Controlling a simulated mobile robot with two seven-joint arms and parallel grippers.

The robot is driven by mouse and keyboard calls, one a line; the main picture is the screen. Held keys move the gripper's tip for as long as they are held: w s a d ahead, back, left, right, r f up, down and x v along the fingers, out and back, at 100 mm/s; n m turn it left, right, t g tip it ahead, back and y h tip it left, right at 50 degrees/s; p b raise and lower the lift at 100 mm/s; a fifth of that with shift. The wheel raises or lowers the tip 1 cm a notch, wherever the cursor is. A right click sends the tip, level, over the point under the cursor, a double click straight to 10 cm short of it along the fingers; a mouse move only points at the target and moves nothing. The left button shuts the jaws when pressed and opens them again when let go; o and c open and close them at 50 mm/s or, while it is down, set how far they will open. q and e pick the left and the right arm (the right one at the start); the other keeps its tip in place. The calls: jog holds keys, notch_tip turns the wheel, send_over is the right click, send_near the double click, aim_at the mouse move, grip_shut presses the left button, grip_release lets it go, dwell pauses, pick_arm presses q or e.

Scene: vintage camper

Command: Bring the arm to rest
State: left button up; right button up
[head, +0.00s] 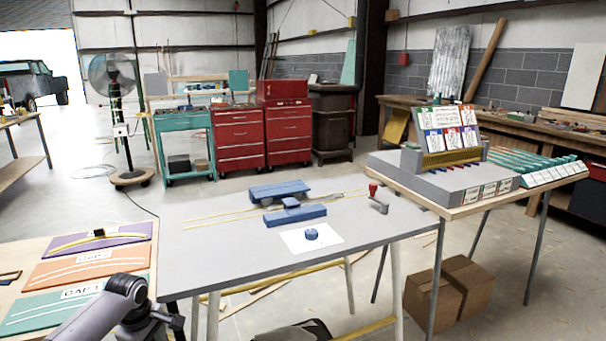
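My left arm (92,312) comes in at the lower left, over the front corner where a board and the grey table meet. Its dark end, with what looks like my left gripper (172,322), is partly cut off by the bottom edge. I cannot make out its fingers or anything held in them. My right arm and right gripper are out of view.
The grey table (375,230) holds blue blocks (295,215), a blue round piece (311,234) on a white sheet and a red-handled tool (377,198). Colored panels (90,265) lie at left. A grey machine (440,178) stands at right; cardboard boxes (450,290) sit below.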

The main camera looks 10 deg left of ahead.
pick_arm(q)
jog(key=s+d+f+m+t+h, duration=0.2)
jog(key=s+d+f+m+t, duration=0.2)
jog(key=s+d+f+m, duration=0.9)
jog(key=s+d+r+m+t, duration=0.2)
jog(key=s+r, duration=0.1)
jog(key=s, duration=0.3)
jog(key=s+d+r+m+t, duration=0.2)
jog(key=s+d+r+m, duration=0.1)
jog(key=s, duration=0.4)
jog(key=shift+d+r+t+h, duration=0.2)
jog(key=shift+d+t+h, duration=0.1)
jog(key=shift+t+h, duration=0.1)
